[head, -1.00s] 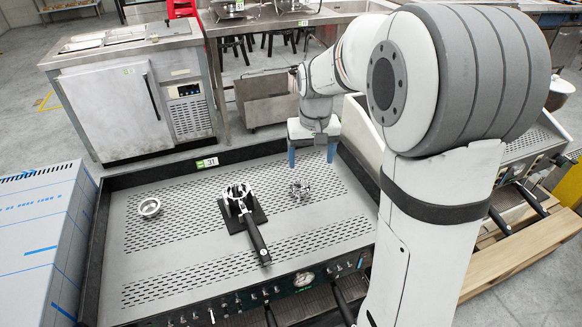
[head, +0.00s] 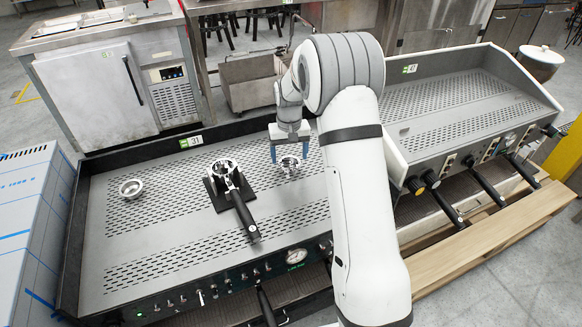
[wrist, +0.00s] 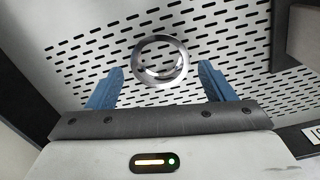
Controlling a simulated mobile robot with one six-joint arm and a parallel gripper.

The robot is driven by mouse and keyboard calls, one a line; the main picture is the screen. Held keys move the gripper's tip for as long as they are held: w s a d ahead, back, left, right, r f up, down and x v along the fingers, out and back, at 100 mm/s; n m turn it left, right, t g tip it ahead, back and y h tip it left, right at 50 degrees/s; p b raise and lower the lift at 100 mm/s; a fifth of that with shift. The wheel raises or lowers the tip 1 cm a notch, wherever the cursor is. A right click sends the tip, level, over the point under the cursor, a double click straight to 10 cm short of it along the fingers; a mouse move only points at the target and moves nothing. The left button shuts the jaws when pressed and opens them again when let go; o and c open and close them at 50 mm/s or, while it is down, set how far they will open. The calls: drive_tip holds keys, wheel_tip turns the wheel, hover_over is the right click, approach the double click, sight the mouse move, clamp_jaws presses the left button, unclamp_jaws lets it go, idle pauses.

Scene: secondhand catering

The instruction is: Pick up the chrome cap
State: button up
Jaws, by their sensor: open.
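The chrome cap (head: 290,167) sits on the perforated grey top of the left machine (head: 165,237). In the wrist view the chrome cap (wrist: 160,62) looks like a shiny round ring, lying between the two blue fingers. My gripper (head: 289,154) points down over it, fingers apart on either side. In the wrist view my gripper (wrist: 161,72) is open, with gaps between the cap and both fingers. I cannot tell how far the fingertips are above the surface. The fingers partly hide the cap in the head view.
A black-handled portafilter (head: 243,213) rests on a dark stand left of the cap. A small metal basket (head: 131,188) lies farther left. A raised dark rim (head: 120,152) runs along the machine's back. A second machine (head: 455,105) stands at the right.

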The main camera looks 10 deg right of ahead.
sight(289, 166)
wheel_tip(289, 166, down, 3)
drive_tip(key=shift+r, duration=0.2)
drive_tip(key=shift+c, duration=0.4)
drive_tip(key=c, duration=0.5)
drive_tip(key=shift+r, duration=0.1)
